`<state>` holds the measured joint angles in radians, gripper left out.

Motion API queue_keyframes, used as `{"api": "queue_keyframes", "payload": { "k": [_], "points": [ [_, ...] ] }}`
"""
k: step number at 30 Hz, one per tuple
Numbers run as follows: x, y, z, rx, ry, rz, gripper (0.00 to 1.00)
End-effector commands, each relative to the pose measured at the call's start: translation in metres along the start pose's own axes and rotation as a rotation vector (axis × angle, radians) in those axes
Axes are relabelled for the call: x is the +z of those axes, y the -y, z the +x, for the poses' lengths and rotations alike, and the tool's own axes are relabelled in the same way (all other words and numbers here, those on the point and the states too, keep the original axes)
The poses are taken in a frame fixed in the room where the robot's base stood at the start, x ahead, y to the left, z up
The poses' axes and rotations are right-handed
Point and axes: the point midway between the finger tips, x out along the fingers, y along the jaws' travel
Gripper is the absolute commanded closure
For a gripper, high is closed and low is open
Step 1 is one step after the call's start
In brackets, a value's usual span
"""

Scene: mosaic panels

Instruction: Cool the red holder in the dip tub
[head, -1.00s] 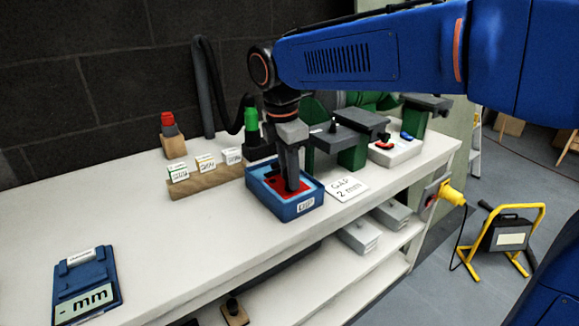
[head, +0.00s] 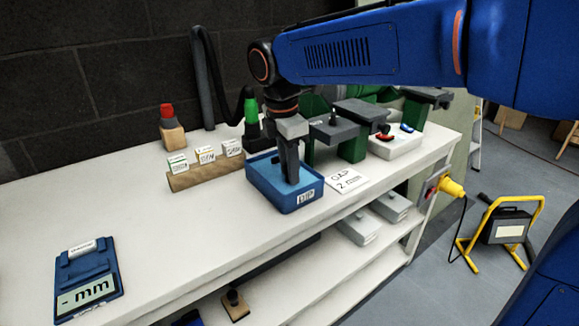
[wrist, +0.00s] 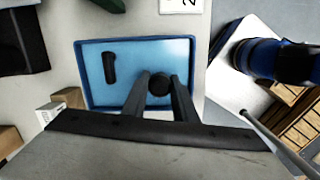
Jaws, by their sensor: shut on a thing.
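The blue dip tub (head: 262,190), labelled DIP, stands on the white bench. It also shows in the wrist view (wrist: 82,75), filled with pale blue liquid. My gripper (head: 291,180) points down into the tub. In the wrist view, the two fingers of my gripper (wrist: 160,88) are shut around a dark round knob (wrist: 158,85). A dark elongated piece (wrist: 110,67) shows at the surface to its left. No red of the holder shows in the tub; the liquid's surface seems to hide its body.
A card (head: 346,181) marked 2 mm lies right of the tub. A wooden block with small label cards (head: 206,174) stands left. Grey-topped green stands (head: 354,145) and a white tray (head: 396,146) are behind right. The bench's front left is mostly clear, with a blue gauge (head: 88,281).

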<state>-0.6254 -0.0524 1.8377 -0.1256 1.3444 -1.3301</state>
Motion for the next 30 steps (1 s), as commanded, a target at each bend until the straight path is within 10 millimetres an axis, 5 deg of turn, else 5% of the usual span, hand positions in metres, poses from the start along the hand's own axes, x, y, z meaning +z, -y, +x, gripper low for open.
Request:
{"api": "queue_keyframes", "payload": {
  "k": [1,2,4,17,30],
  "points": [
    [0.0,0.0,0.0,0.001,0.0,0.0,1.0],
    [0.0,0.0,0.0,0.001,0.0,0.0,0.67],
    [0.0,0.0,0.0,0.001,0.0,0.0,0.53],
    [0.0,0.0,-0.009,0.001,0.0,0.0,0.53],
    [0.0,-0.001,-0.089,0.003,-0.001,0.0,0.53]
  ]
}}
